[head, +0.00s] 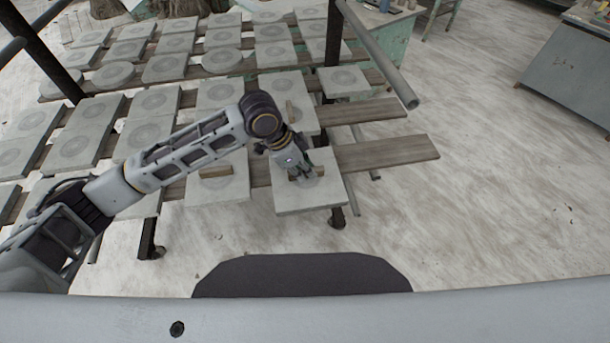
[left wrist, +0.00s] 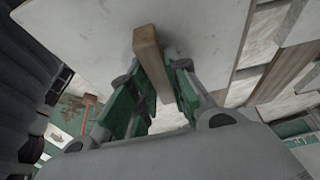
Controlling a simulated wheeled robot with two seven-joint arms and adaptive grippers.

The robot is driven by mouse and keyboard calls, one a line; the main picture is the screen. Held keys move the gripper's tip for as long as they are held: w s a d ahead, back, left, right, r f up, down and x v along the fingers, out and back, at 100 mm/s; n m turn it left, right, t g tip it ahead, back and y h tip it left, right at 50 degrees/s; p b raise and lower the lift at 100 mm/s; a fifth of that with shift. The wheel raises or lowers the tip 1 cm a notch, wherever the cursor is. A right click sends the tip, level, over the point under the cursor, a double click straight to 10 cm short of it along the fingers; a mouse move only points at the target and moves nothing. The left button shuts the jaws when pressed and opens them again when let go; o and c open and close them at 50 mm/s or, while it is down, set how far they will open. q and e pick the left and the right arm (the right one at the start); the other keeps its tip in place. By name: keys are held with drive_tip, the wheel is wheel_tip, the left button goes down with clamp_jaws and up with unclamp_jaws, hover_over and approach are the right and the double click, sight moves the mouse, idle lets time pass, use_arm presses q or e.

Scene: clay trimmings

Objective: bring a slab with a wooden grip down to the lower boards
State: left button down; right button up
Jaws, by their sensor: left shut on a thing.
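My left gripper (head: 302,174) is shut on the wooden grip of a pale grey square slab (head: 322,194) at the near right corner of the rack. In the left wrist view the wooden grip (left wrist: 150,58) stands between the green fingers, with the slab (left wrist: 90,38) behind it. The lower boards (head: 398,153) run out to the right, bare at their ends. The slab overlaps the near board in the head view; I cannot tell whether it touches it. Another slab with a wooden grip (head: 217,190) lies just left. My right gripper is not in view.
Several rows of grey slabs (head: 155,101) with round marks fill the rack to the left and behind. A grey rail (head: 378,55) slants above the far right of the rack, beside a dark post (head: 334,35). A grey cabinet (head: 570,75) stands at right; the floor between is clear.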

use_arm(q)
drive_tip(key=shift+w+a+f+b, duration=0.15)
drive_tip(key=shift+w+b, duration=0.5)
drive_tip(key=shift+w, duration=0.45)
drive_tip(key=shift+w+a+f+b, duration=0.15)
drive_tip(key=shift+w+b, duration=0.5)
drive_tip(key=shift+w, duration=0.4)
drive_tip(key=shift+w+a+f+b, duration=0.15)
drive_tip(key=shift+w+b, duration=0.55)
drive_tip(key=shift+w, duration=0.35)
drive_tip(key=shift+w+a+b, duration=0.15)
drive_tip(key=shift+w+b, duration=0.5)
drive_tip(key=shift+w, duration=0.35)
drive_tip(key=shift+w+f, duration=0.1)
drive_tip(key=shift+w, duration=0.35)
drive_tip(key=shift+f, duration=1.65)
